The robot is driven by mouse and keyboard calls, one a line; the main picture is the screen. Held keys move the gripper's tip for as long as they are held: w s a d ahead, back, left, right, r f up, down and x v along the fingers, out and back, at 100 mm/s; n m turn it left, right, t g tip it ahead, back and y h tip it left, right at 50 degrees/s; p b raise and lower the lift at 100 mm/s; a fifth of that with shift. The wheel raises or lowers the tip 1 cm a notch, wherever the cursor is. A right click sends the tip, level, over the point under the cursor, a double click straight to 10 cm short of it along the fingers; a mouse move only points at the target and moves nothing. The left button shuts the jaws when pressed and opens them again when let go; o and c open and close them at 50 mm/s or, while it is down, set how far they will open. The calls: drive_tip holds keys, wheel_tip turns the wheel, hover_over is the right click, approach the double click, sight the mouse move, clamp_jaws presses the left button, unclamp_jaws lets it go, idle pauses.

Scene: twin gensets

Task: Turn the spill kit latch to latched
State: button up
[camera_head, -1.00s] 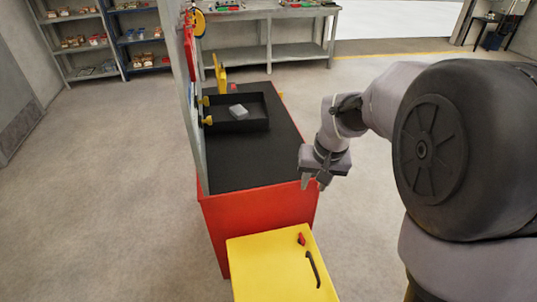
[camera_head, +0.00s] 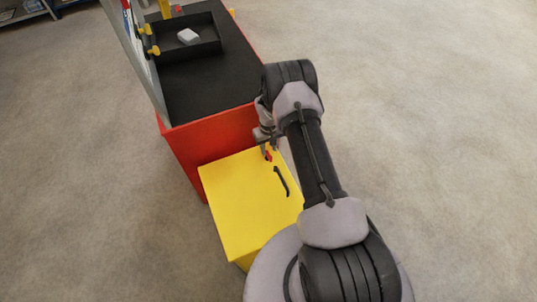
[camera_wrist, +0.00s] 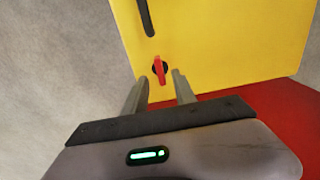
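The spill kit is a yellow box (camera_head: 240,200) standing against the end of the red bench. Its latch is a small red handle (camera_wrist: 159,70) on a dark round base, near one edge of the yellow face; it also shows in the head view (camera_head: 268,155), partly behind my gripper. My gripper (camera_wrist: 160,88) is open and empty. In the wrist view its two fingers stand on either side of the latch's line, with the latch appearing just beyond the fingertips. I cannot tell whether they touch it. In the head view my gripper (camera_head: 265,147) is over the latch end of the box.
A black handle (camera_head: 281,181) is on the same yellow face near the latch. Open concrete floor lies to the right and left.

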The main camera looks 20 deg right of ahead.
sight(269, 154)
drive_tip(key=shift+f+b, duration=0.3)
drive_tip(key=shift+f, duration=1.6)
clamp_jaws()
